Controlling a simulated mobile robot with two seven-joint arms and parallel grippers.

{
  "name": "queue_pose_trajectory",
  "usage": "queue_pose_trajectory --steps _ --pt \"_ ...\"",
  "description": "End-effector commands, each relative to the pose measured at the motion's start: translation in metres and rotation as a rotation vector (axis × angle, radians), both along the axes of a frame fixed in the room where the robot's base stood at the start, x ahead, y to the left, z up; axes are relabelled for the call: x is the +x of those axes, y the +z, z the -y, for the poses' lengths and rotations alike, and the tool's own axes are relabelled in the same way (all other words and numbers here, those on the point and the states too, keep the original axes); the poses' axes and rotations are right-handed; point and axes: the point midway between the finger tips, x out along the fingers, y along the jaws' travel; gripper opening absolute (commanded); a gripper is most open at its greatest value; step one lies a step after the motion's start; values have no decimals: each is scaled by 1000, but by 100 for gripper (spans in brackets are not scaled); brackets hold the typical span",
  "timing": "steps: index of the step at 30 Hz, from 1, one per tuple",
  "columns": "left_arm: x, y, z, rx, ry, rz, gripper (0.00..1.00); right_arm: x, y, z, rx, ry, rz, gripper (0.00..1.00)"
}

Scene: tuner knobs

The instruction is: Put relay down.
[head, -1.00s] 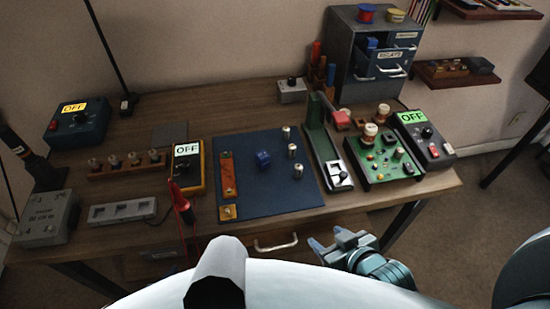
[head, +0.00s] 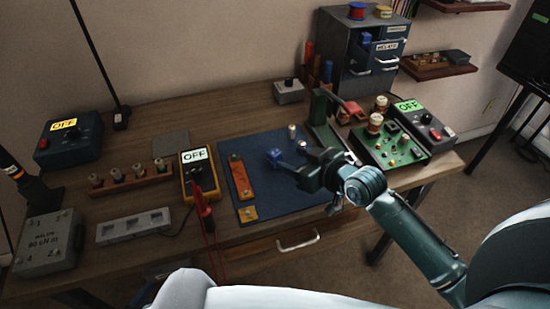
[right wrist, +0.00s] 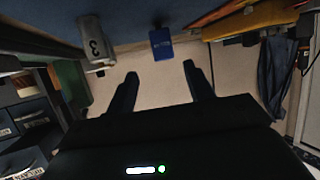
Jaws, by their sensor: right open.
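The relay is a small blue block (head: 274,156) on the dark blue mat (head: 285,200). It also shows in the right wrist view (right wrist: 161,44), ahead of the fingertips and roughly between their lines. My right gripper (head: 297,170) is open, just right of the relay in the head view; its two fingers (right wrist: 159,68) stand apart with nothing between them. The relay looks free of the fingers. My left gripper is not in view.
Metal posts (head: 292,132) stand on the mat behind the gripper, and an orange strip (head: 241,178) lies left of the relay. A green circuit board (head: 390,148) is at the right. A yellow meter (head: 197,172) stands left of the mat.

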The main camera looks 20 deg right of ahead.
Motion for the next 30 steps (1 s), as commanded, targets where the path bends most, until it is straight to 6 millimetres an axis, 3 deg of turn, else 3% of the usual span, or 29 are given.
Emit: queue_pose_trajectory --steps 14,22,30 --pt "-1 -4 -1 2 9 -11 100 42 -21 -26 0 0 0 53" --pt "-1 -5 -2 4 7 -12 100 45 -23 -27 -1 0 0 53" --pt "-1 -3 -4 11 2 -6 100 45 -23 -27 -1 0 -1 32"
